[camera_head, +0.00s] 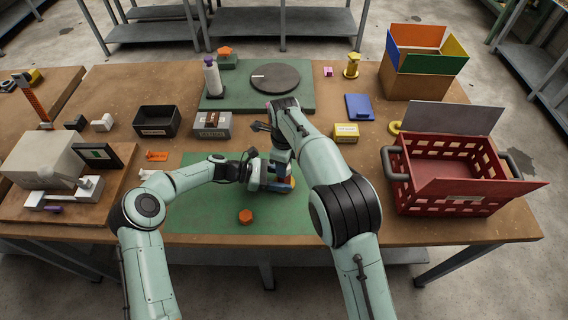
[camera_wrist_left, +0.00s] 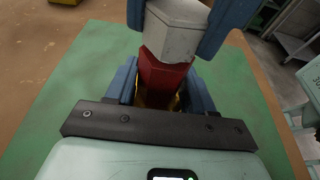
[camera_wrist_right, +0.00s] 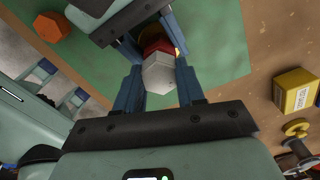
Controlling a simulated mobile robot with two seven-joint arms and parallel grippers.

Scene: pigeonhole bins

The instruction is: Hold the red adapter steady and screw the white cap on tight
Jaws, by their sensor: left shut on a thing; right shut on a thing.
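The red adapter (camera_wrist_left: 160,78) stands upright over the green mat (camera_head: 190,211), with a yellow part visible below it. The white cap (camera_wrist_left: 172,32) sits on top of the adapter; it is hexagonal in the right wrist view (camera_wrist_right: 158,76). My left gripper (camera_wrist_left: 163,95) is shut on the red adapter, its blue fingers on either side. My right gripper (camera_wrist_right: 157,85) is shut on the white cap from above. In the head view both grippers meet over the mat and mostly hide the parts. How tightly the cap sits cannot be told.
An orange hexagonal piece (camera_head: 245,216) lies on the mat near the front edge. A yellow box (camera_head: 345,133) and a red crate (camera_head: 462,199) stand to the right. A black bin (camera_head: 157,121) and a grey bin (camera_head: 211,126) stand behind the mat.

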